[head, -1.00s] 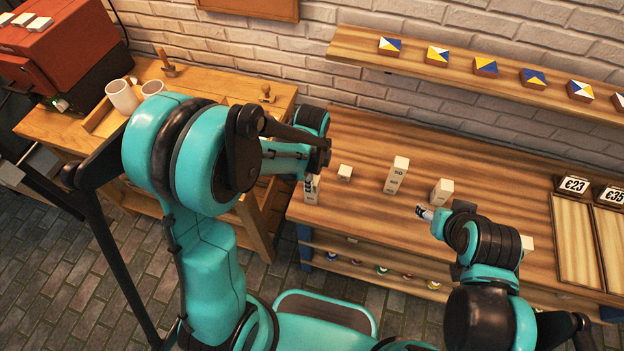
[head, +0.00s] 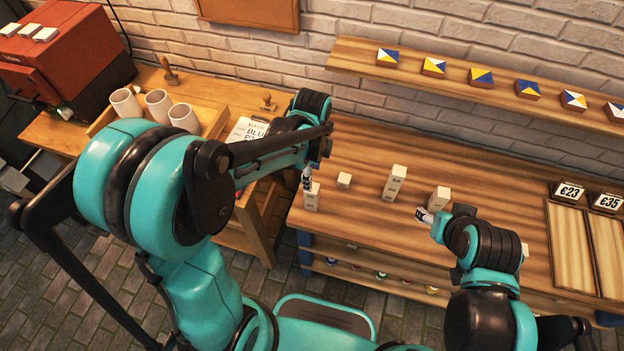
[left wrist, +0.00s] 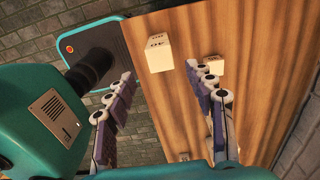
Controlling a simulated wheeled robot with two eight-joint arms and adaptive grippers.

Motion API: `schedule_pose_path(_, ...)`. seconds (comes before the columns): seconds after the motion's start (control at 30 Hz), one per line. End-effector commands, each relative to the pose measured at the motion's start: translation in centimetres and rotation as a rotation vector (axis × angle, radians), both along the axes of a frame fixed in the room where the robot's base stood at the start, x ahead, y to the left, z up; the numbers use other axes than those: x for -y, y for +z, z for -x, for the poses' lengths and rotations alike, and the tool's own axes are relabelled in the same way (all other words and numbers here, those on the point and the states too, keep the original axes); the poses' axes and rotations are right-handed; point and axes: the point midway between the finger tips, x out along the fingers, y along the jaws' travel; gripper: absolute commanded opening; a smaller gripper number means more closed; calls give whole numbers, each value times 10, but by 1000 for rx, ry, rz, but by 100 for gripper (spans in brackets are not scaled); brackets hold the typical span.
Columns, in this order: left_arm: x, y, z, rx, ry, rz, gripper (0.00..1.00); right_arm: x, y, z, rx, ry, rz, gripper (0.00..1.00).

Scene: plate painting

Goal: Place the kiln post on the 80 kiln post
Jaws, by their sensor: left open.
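Several pale kiln posts stand on the long wooden table. In the head view they are a left post (head: 312,198), a small cube-like post (head: 344,180), a tall post (head: 394,184) and a right post (head: 439,198). I cannot tell which is the 80; the printed numbers are too small. My left gripper (head: 307,180) is beside the top of the left post, open. In the left wrist view, a numbered post (left wrist: 158,53) lies ahead between the open fingers (left wrist: 160,74), apart from them. My right gripper (head: 424,214) is beside the right post; its fingers are unclear.
A smaller pale block (left wrist: 214,59) shows beyond the right finger in the left wrist view. White cups (head: 157,104) stand on the left bench. A wall shelf (head: 450,78) holds painted tiles. Price signs (head: 570,191) stand at the right. The table between the posts is clear.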

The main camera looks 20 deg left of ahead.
Motion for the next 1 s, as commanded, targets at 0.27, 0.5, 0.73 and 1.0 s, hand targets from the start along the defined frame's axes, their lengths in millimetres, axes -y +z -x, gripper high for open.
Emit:
schedule_pose_path(0.27,0,39,0,1,2,0,54,0,12,0,0,0,0,54)
schedule_pose_path(0.5,-11,69,21,107,281,25,54,0,12,0,0,0,0,54)
schedule_pose_path(0.73,-31,104,64,324,904,178,54,0,11,0,0,0,0,54)
schedule_pose_path(1.0,-45,114,98,461,1436,428,54,0,12,0,0,0,0,54)
